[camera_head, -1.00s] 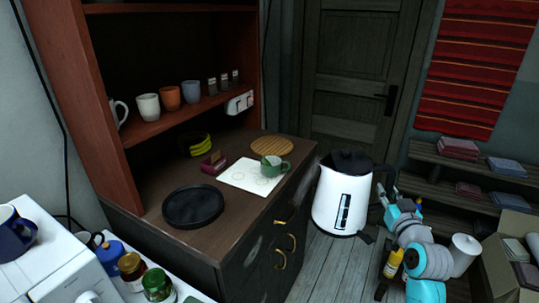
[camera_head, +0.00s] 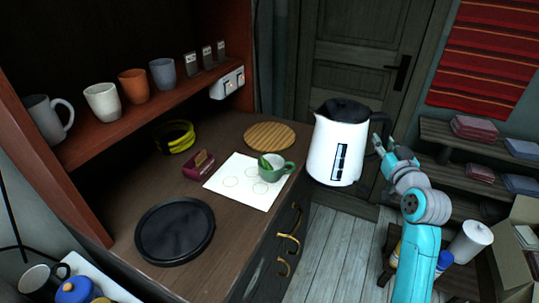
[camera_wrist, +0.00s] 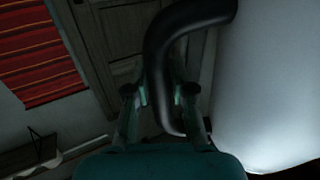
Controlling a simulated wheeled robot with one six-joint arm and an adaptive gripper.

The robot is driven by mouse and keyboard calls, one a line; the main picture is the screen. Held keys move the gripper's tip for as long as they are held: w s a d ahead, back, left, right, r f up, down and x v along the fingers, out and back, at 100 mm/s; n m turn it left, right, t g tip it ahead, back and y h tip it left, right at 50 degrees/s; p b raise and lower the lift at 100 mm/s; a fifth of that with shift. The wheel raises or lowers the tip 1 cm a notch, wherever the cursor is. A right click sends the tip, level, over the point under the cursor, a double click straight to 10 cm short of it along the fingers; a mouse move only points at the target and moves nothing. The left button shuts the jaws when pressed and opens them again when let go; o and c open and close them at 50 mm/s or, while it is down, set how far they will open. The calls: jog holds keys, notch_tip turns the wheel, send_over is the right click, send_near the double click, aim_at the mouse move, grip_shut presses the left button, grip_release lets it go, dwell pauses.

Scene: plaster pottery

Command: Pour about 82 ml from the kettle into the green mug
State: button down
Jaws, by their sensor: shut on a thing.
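The white kettle (camera_head: 322,150) with a black lid and black handle is held upright in the air, right of the counter's edge. My gripper (camera_head: 383,148) is shut on its handle. In the wrist view the black handle (camera_wrist: 158,60) passes between the fingers of my gripper (camera_wrist: 163,98), with the white kettle body (camera_wrist: 265,85) on the right. The green mug (camera_head: 276,172) stands on a white sheet (camera_head: 232,183) on the counter, left of and below the kettle. A green thing sticks up inside the mug; its contents cannot be made out.
A round wicker mat (camera_head: 269,136), a black round tray (camera_head: 174,230), a dark red box (camera_head: 199,165) and a yellow-and-black coil (camera_head: 175,137) lie on the counter (camera_head: 125,196). Mugs (camera_head: 133,86) stand on the shelf above. Open floor (camera_head: 325,255) lies right of the counter.

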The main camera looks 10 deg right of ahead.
jog(key=shift+r, duration=0.25)
